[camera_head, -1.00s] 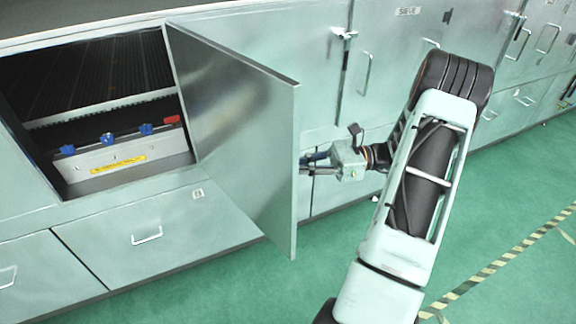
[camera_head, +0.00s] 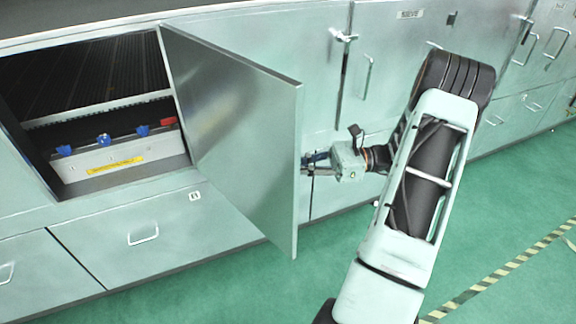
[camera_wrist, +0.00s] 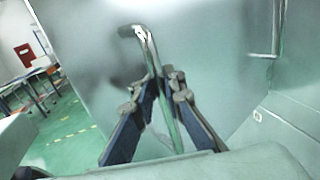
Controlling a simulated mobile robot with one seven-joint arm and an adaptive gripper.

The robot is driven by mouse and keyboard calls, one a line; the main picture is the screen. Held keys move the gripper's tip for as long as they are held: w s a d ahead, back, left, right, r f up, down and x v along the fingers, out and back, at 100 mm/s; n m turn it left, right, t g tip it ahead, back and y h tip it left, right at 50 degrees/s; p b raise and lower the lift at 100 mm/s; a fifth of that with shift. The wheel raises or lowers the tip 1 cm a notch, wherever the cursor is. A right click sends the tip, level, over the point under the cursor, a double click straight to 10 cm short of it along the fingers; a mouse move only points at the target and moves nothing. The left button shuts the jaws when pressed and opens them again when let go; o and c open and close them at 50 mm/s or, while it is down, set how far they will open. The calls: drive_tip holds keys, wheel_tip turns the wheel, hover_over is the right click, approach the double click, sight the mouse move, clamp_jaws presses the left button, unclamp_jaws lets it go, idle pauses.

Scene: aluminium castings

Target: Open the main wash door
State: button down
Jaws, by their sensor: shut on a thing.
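The main wash door (camera_head: 240,140) stands swung well out from the cabinet front, hinged at its left edge in the head view. Its inside of shelves and a box shows to the left. In the wrist view the door's outer face (camera_wrist: 95,60) fills much of the picture. A slim bent metal handle (camera_wrist: 150,50) runs down it between my fingers. My gripper (camera_head: 308,164) is at the door's right side, shut on this handle; it also shows in the wrist view (camera_wrist: 161,85). The door hides the handle in the head view.
A box with blue knobs (camera_head: 118,157) sits in the opening. A drawer (camera_head: 150,232) lies below it, and a closed cabinet door (camera_head: 385,70) stands behind my gripper. The green floor (camera_head: 240,295) in front is clear.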

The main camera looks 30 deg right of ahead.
drive_tip(key=shift+s+d+f, duration=0.1)
drive_tip(key=shift+s+f, duration=0.05)
drive_tip(key=shift+f, duration=0.05)
drive_tip(key=c, duration=2)
unclamp_jaws()
drive_tip(key=shift+s+d+r, duration=0.1)
drive_tip(key=shift+r, duration=0.05)
drive_tip(key=shift+c, duration=0.2)
drive_tip(key=v, duration=1.1)
drive_tip(key=shift+d, duration=0.4)
